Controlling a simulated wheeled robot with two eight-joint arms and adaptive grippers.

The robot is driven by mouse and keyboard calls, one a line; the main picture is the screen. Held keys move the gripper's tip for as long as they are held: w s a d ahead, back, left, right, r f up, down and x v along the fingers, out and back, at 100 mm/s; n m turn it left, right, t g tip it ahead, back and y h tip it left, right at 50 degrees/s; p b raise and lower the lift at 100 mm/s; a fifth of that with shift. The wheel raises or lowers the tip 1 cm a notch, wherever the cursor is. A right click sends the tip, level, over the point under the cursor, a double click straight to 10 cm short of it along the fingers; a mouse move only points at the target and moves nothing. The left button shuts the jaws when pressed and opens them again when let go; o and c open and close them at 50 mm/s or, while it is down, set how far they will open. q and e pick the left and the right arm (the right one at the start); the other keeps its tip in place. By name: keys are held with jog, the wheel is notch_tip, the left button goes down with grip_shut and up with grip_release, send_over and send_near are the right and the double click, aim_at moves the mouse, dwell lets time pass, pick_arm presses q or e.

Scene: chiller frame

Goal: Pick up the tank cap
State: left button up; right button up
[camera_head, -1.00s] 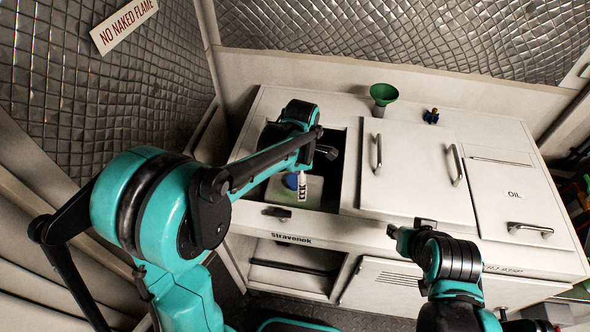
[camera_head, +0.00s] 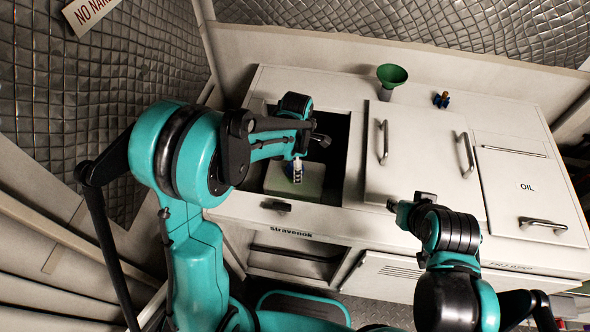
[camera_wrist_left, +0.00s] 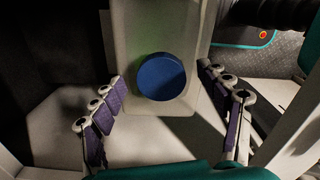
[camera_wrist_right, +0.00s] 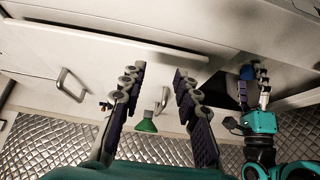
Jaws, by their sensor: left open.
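The tank cap is a round blue cap (camera_wrist_left: 161,76) on top of a pale, translucent tank (camera_wrist_left: 150,30) in the left wrist view. In the head view the cap (camera_head: 288,170) is partly hidden by my left gripper (camera_head: 298,170), and the tank (camera_head: 312,178) sits inside the open compartment. In the left wrist view my left gripper (camera_wrist_left: 163,74) is open, with its fingers on either side of the cap and a visible gap on each side. My right gripper (camera_wrist_right: 158,72) is open and empty, in front of the cabinet, away from the cap.
Closed lids with handles (camera_head: 383,142) lie to the right. A green funnel (camera_head: 391,74) and a small blue-and-orange item (camera_head: 441,99) stand at the back of the cabinet top.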

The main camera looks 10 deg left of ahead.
pick_arm(q)
jog(key=c, duration=1.1)
jog(key=shift+o, duration=0.2)
